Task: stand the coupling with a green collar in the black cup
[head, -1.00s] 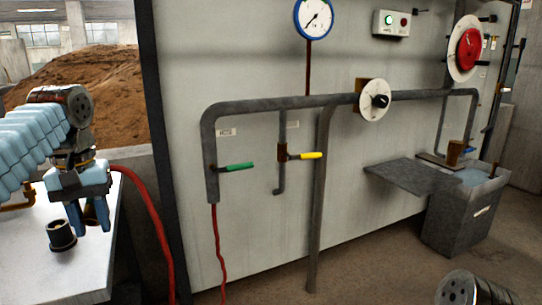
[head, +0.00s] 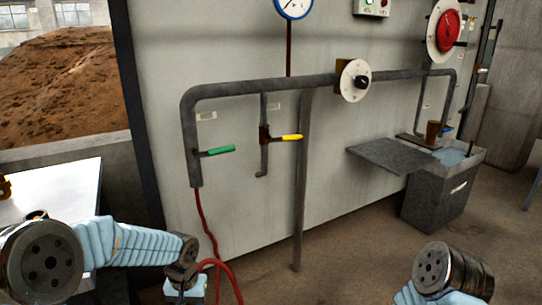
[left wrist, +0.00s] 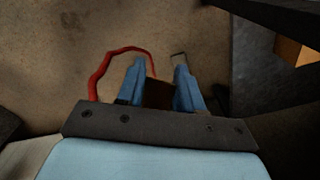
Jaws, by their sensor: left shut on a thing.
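My left gripper (left wrist: 160,85) is shut on a dark brown thing (left wrist: 159,95) in the left wrist view. A red hose (left wrist: 97,80) curves up and over toward this thing. I see no green collar, so I cannot tell whether this is the coupling. In the head view only the body of the left gripper shows at the bottom edge, right of the table; its fingertips are cut off. The black cup (head: 37,214) stands on the white table at the left, mostly hidden behind my left arm. My right gripper is out of view.
The white table (head: 75,185) is at the left. A wall panel carries grey pipes (head: 260,88), a green-handled valve (head: 215,151) and a yellow-handled valve (head: 285,138). A grey shelf (head: 390,154) and a water-filled bin (head: 435,195) stand at the right.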

